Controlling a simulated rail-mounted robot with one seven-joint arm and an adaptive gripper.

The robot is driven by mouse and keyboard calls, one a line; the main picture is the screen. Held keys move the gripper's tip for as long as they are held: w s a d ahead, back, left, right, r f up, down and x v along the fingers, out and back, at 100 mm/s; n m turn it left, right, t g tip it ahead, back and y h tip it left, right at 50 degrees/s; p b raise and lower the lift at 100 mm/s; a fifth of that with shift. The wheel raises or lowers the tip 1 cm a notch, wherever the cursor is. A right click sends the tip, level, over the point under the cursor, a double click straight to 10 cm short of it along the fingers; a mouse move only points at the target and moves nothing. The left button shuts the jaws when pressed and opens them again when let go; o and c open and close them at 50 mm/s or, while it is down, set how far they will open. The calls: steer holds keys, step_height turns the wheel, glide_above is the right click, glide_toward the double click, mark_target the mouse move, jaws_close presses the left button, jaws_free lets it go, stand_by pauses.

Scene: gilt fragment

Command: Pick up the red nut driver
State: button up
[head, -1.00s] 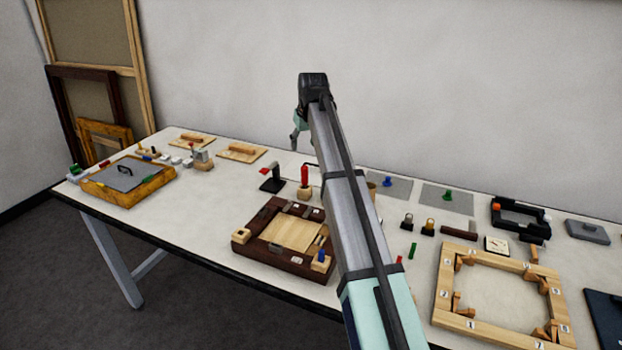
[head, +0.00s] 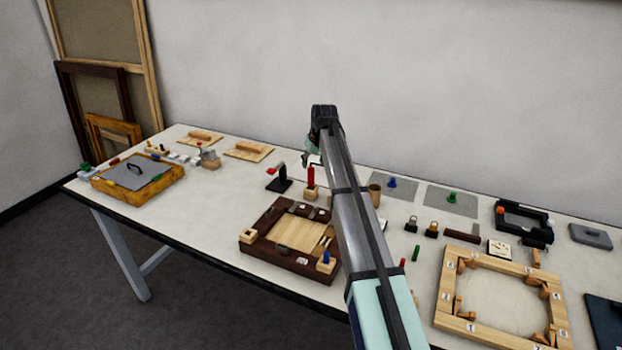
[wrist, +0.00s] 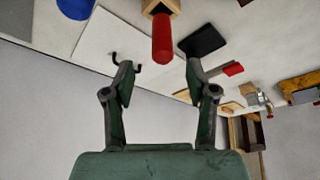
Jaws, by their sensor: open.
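The red nut driver (head: 311,176) stands upright in a small wooden block (head: 310,193) near the back of the table. In the wrist view its red handle (wrist: 162,38) points down the picture, with the block (wrist: 160,7) above it. My gripper (wrist: 160,68) is open and empty. The handle's end shows between its two fingertips, with a gap on each side. In the head view my gripper (head: 309,160) is small and partly hidden by my arm, close to the handle's top. The driver's shaft is hidden in the block.
A black stand with a red tip (head: 279,179) is just left of the driver; it also shows in the wrist view (wrist: 203,42). A dark wooden frame (head: 262,247) lies in front. A grey mat with a blue knob (head: 392,184) lies to the right.

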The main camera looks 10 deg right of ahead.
mark_target(311, 168)
steer(key=shift+p+x, duration=1.2)
steer(key=shift+x, duration=1.45)
steer(key=shift+a, duration=0.15)
jaws_close()
